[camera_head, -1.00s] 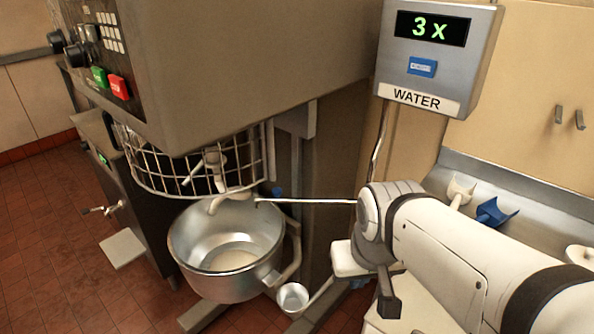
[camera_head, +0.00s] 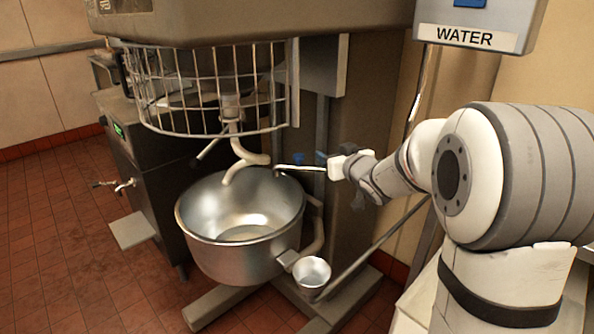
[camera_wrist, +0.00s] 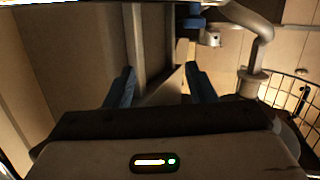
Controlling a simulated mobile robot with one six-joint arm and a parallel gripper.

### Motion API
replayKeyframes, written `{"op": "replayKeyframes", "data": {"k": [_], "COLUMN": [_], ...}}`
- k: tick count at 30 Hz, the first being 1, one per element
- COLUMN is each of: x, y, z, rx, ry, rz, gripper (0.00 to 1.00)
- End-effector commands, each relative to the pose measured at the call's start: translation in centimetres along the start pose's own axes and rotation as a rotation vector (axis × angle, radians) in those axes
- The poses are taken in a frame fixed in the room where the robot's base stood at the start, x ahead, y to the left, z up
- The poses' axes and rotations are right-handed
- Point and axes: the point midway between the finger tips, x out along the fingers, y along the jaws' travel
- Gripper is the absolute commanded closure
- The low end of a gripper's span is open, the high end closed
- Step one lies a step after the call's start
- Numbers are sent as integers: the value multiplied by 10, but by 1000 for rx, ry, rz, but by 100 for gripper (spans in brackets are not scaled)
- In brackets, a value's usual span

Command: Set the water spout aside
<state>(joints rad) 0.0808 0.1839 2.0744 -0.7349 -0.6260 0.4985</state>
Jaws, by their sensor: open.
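The water spout (camera_head: 302,168) is a thin, pale metal pipe in the head view. It runs level from a bent tip above the right rim of the steel mixing bowl (camera_head: 205,233) towards my gripper. Its right end is hidden behind my gripper. My gripper (camera_head: 339,180) is right beside the spout's visible right end; I cannot tell whether they touch. In the wrist view my blue fingers (camera_wrist: 160,85) stand wide apart, and I make out nothing held between them.
The mixer's wire guard (camera_head: 205,90) and dough hook (camera_head: 243,160) are above the bowl. A small metal cup (camera_head: 311,273) is at the bowl's lower right. A box labelled WATER (camera_head: 466,37) hangs at top right. Open tiled floor (camera_head: 75,225) lies left.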

Motion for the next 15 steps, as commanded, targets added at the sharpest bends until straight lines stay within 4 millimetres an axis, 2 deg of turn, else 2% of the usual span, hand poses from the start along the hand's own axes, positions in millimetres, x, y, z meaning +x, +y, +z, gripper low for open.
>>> {"op": "replayKeyframes", "data": {"k": [1, 6, 11, 15], "x": [16, 39, 46, 60], "y": [-6, -26, -34, -39], "z": [23, 39, 40, 36], "rx": [4, 22, 31, 30], "ry": [41, 151, 185, 187], "rz": [-57, -219, -277, -281], "gripper": [50, 50, 50, 50]}}
